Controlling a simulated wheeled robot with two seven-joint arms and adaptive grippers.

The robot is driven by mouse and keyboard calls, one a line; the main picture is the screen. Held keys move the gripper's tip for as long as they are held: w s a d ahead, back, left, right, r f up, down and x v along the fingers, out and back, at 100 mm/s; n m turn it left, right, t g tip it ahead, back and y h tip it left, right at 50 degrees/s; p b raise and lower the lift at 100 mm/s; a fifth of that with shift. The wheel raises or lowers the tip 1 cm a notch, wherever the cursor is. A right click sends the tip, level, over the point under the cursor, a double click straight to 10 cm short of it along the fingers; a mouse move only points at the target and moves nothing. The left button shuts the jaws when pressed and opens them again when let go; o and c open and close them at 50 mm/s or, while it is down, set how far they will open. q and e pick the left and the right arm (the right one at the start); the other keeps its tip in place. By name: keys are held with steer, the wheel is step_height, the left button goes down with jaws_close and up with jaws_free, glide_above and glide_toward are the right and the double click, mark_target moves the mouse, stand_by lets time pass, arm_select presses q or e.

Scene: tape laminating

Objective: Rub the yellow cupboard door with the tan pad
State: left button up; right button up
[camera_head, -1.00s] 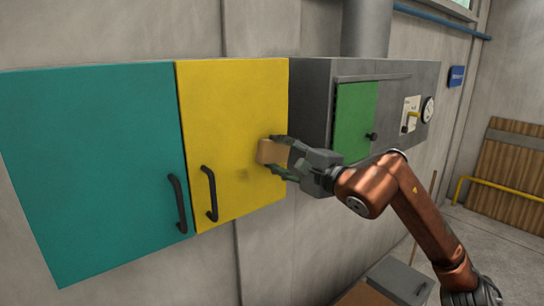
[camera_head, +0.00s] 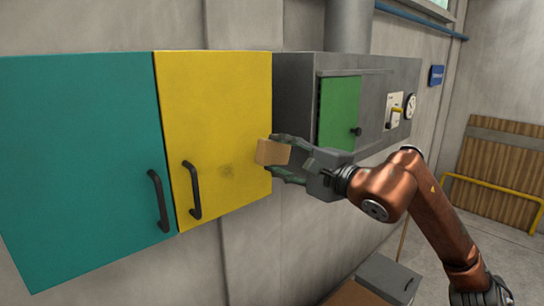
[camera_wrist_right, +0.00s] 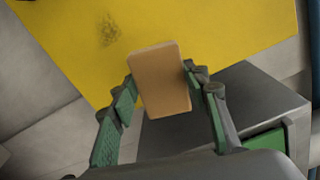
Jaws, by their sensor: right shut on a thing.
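The yellow cupboard door (camera_head: 215,120) is closed, with a black handle at its lower left and a dark smudge (camera_head: 227,170) in its lower part. The door and smudge also show in the right wrist view (camera_wrist_right: 215,32). My right gripper (camera_head: 285,158) is shut on the tan pad (camera_head: 268,152) and holds it in front of the door's lower right edge, right of the smudge. In the right wrist view the pad (camera_wrist_right: 160,80) stands between the two fingers. I cannot tell whether it touches the door. My left gripper is not in view.
A teal door (camera_head: 80,160) adjoins the yellow one on the left. A grey cabinet with a green door (camera_head: 338,112), a lever and a gauge is on the right. A grey box (camera_head: 388,278) stands below. The space beneath the yellow door is free.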

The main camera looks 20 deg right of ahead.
steer(key=shift+s, duration=0.15)
steer(key=shift+b+v, duration=0.6)
steer(key=shift+v, duration=0.9)
